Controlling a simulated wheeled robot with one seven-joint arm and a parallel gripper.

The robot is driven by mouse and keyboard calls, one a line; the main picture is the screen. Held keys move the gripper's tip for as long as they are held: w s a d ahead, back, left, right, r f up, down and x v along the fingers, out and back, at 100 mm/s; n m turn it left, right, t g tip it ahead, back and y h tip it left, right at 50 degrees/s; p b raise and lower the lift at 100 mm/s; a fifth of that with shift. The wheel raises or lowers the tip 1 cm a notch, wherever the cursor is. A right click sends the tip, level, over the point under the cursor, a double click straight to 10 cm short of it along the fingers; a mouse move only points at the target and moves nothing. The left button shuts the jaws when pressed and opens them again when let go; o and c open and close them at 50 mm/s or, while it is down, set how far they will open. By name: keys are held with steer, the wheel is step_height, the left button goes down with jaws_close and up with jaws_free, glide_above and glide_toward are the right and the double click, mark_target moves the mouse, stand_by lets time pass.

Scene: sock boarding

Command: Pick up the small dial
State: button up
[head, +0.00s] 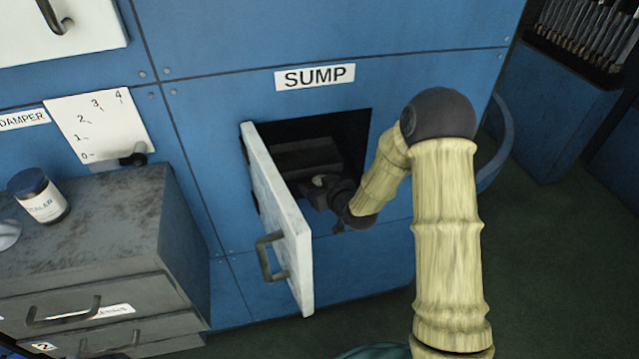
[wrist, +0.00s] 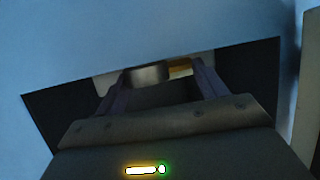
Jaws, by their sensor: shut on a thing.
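My gripper (head: 322,186) is inside the open sump compartment, low in its opening in the head view. Its fingers, seen in the wrist view (wrist: 162,76), are shut on a small pale, rounded thing (wrist: 149,73), which I take to be the small dial.
The sump's white door (head: 280,215) stands open left of my gripper. A dark block (head: 305,157) lies deeper inside the compartment. A drawer cabinet (head: 110,225) with a dark-lidded jar (head: 42,200) stands at left. Green floor (head: 570,260) is clear at right.

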step_height(320, 180, up, 10)
stand_by(0.6)
stand_by(0.4)
